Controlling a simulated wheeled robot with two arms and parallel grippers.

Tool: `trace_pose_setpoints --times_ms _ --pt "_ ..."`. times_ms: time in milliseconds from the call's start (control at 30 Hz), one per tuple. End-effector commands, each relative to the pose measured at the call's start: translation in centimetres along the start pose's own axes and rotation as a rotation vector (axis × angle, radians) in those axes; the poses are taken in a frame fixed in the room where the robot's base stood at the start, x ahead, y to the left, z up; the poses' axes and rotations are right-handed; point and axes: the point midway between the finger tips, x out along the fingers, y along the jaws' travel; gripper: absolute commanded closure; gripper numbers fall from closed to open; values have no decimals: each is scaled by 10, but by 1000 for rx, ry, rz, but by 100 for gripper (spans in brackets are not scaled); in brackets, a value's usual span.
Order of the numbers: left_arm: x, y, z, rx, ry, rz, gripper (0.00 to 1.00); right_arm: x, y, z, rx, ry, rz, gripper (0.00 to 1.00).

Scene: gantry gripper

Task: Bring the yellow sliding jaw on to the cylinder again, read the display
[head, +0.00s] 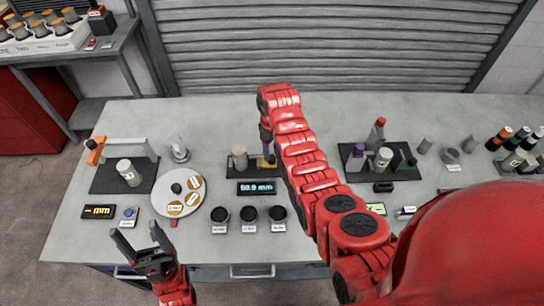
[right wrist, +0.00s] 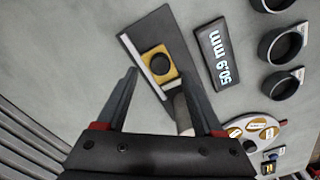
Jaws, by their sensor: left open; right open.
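The yellow sliding jaw (head: 266,163) with a black round knob sits on a dark base plate; it also shows in the right wrist view (right wrist: 148,57). The grey cylinder (head: 240,158) stands on the same plate, left of the jaw in the head view. In the right wrist view the cylinder (right wrist: 182,115) is partly hidden by a finger, and a gap seems to separate it from the jaw. The display (head: 257,187) reads 50.9 mm. My right gripper (right wrist: 160,85) is open and empty above the jaw and plate. My left gripper (head: 137,232) is open and empty at the front left.
Several black rings (head: 249,214) stand in front of the display. A round white tray (head: 160,205) with labelled discs lies to the left. An orange-handled fixture (head: 95,150) is further left, and another fixture (head: 383,158) stands right of my right arm. Bare table surrounds the plate's back.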

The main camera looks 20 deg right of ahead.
Motion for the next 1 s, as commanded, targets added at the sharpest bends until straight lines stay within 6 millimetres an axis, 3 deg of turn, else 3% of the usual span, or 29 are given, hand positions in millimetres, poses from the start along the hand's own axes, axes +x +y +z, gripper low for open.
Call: trace_pose_setpoints --times_ms 67,400,767,1000 --pt "10 0 -2 0 -1 0 31 10 -2 2 0 -6 -6 31" --pt "13 -1 -2 0 -1 0 31 37 0 1 0 -2 -2 31" --pt "13 -1 -2 0 -1 0 31 40 0 1 0 0 0 31" --pt "13 -1 -2 0 -1 0 31 40 0 1 0 -1 0 72"
